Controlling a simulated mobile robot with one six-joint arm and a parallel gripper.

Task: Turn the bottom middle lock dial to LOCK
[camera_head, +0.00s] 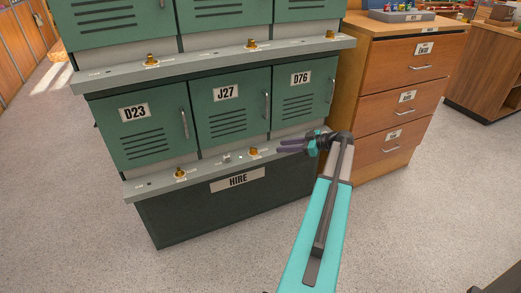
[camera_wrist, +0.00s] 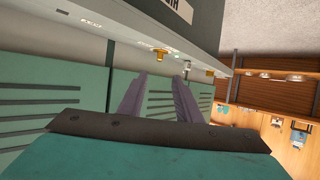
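The bottom middle lock dial (camera_head: 253,152) is a small brass knob on the grey ledge under the locker marked J27. In the wrist view, which is upside down, a brass dial (camera_wrist: 159,54) that looks like this one shows just beyond my fingertips, roughly between them. My gripper (camera_head: 281,147) is right of the dial in the head view, fingers pointing left, apart from it. In the wrist view my gripper (camera_wrist: 160,80) has its two purple fingers spread with nothing between them. The dial's pointer direction and markings are too small to read.
The bottom left dial (camera_head: 180,173) is on the same ledge (camera_head: 150,187); the bottom right dial is not visible. Dials line an upper ledge (camera_head: 205,63). Green lockers with handles (camera_head: 184,123) stand above the HIRE base (camera_head: 237,180). A wooden drawer unit (camera_head: 400,90) stands right. Floor is clear in front.

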